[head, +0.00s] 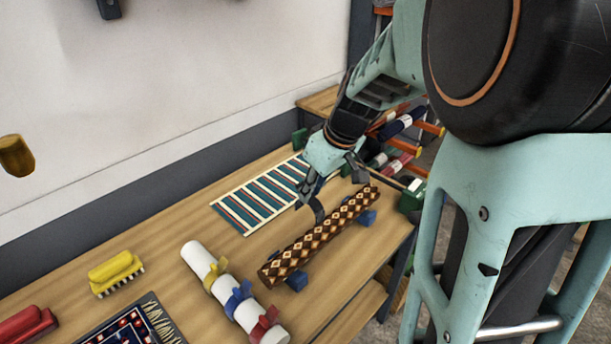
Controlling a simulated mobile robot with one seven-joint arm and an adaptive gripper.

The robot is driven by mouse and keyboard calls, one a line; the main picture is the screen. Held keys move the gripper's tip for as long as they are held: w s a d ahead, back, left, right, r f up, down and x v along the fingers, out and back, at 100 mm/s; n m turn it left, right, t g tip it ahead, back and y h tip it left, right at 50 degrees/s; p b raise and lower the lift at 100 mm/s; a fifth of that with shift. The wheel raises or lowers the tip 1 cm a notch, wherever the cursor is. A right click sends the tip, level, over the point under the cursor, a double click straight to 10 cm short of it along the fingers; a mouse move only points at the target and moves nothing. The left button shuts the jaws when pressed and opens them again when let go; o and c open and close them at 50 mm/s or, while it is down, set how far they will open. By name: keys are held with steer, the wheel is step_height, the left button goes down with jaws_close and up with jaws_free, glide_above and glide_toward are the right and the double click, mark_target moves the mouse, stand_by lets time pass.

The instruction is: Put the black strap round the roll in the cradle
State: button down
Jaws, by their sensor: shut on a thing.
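The roll (305,245) has a brown and cream diamond pattern. It lies in the cradle, whose blue blocks (297,281) show under its near end and its far end (367,217). My gripper (312,196) is above and just left of the roll's middle, pointing down. It is shut on the black strap (319,211), a dark curved band that hangs beside the roll's upper left side. I cannot tell whether the strap touches the roll. The strap's far side and the fingertips' grip on it are partly hidden.
A white tube (202,258) carries yellow, blue and red straps at the front. A striped rug (262,196) lies behind the roll. A yellow brush (116,272), a red brush (27,326) and a dark patterned rug (130,326) are at left. Rolled rugs on a rack (403,123) stand beyond the table.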

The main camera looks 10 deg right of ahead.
mark_target(315, 203)
steer(key=shift+s+f, duration=0.15)
steer(key=shift+f, duration=0.25)
steer(key=shift+f+b, duration=1.9)
steer(key=shift+f, duration=0.75)
step_height(315, 203, down, 6)
steer(key=b, duration=0.6)
steer(key=shift+f+b, duration=0.25)
steer(key=shift+b, duration=0.15)
steer(key=c, duration=1.7)
jaws_free()
steer(key=shift+c, duration=0.2)
steer(key=shift+r, duration=0.1)
